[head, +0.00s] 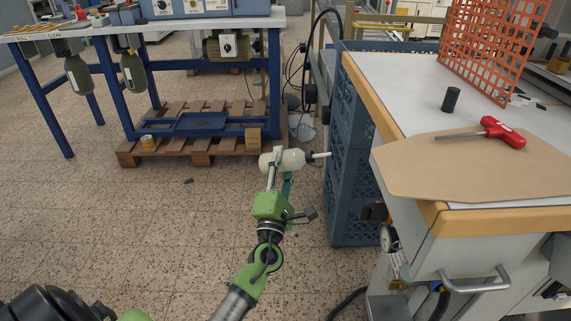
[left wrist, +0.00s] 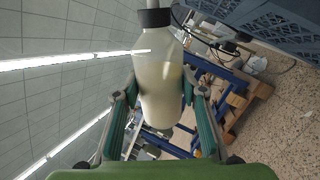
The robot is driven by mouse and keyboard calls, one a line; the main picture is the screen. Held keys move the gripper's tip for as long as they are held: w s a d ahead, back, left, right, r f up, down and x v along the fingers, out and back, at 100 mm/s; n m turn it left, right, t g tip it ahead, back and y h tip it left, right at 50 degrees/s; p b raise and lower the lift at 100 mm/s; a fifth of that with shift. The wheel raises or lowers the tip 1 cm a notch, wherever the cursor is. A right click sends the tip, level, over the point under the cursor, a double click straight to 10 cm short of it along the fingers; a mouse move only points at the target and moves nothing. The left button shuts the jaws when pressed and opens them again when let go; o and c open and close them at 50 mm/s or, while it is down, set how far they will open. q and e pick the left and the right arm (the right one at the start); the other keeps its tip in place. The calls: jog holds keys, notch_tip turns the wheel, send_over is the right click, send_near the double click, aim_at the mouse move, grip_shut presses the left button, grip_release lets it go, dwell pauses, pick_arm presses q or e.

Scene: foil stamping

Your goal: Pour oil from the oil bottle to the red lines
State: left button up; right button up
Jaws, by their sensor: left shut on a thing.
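The oil bottle (head: 291,160) is cream-white with a dark collar and a pale spout. In the head view it lies nearly level in the air, its spout pointing right toward the blue crates. My left gripper (head: 273,167) is shut around its body. In the left wrist view the bottle (left wrist: 160,85) sits between the two green-backed fingers, with its dark collar at the top edge and pale liquid inside. Two dark green bottles (head: 78,75) (head: 133,72) hang under the blue bench. I cannot make out any red lines. My right gripper is not in view.
Stacked blue crates (head: 350,190) stand just right of the spout, beside a workbench (head: 400,82). On it are a red-handled tool (head: 503,133), a dark cylinder (head: 451,99) and an orange grid (head: 490,40). A wooden pallet (head: 190,146) lies behind. The tiled floor (head: 130,230) at left is clear.

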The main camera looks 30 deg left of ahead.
pick_arm(q)
jog(key=shift+s+a+f+n+b, duration=0.1)
jog(key=shift+a+f+n+b, duration=0.2)
jog(key=shift+a+f+b, duration=0.15)
jog(key=shift+s+a+f, duration=0.1)
jog(key=shift+a+f, duration=0.1)
jog(key=shift+a, duration=0.05)
jog(key=shift+s+a+f+n+g+y+b, duration=0.15)
jog(key=shift+a+f+n+g+y+b, duration=0.3)
jog(key=shift+a+n+b, duration=0.3)
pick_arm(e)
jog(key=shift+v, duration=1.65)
pick_arm(q)
jog(key=shift+d, duration=0.1)
